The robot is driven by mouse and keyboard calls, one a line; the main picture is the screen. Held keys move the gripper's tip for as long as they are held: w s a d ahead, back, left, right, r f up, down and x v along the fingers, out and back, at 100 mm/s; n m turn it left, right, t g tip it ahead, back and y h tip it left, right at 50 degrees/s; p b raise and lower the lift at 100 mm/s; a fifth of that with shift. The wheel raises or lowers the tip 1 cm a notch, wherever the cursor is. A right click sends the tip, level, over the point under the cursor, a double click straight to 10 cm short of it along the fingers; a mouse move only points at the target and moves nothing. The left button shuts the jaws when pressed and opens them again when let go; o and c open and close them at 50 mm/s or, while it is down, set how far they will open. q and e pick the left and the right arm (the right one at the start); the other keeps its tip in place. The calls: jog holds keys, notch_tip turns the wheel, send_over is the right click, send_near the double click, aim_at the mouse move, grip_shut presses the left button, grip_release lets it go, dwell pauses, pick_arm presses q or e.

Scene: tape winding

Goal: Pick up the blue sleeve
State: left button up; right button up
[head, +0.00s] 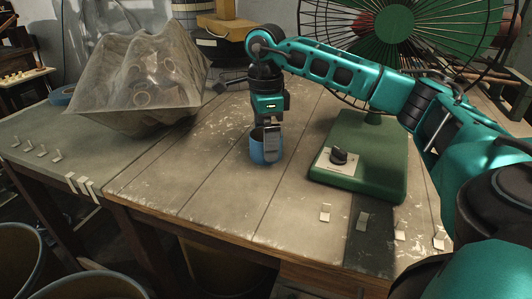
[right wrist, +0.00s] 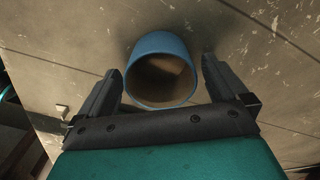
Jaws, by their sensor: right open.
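The blue sleeve (head: 259,150) stands upright on the wooden table in the middle of the head view. It is a hollow, open-topped cylinder. In the right wrist view the sleeve (right wrist: 161,50) lies between the two fingers, with a gap visible on each side. My right gripper (head: 270,143) points down over the sleeve and partly hides it. Its open fingers (right wrist: 160,80) straddle the sleeve. My left gripper is not in view.
A crumpled translucent bag (head: 140,85) lies at the left. White tape pieces (head: 325,212) line the front edge. Table around the sleeve is clear.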

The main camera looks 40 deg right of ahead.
jog(key=shift+f, duration=0.45)
jog(key=c, duration=1)
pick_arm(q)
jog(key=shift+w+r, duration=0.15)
pick_arm(e)
jog(key=shift+o, duration=0.2)
jog(key=shift+r, duration=0.15)
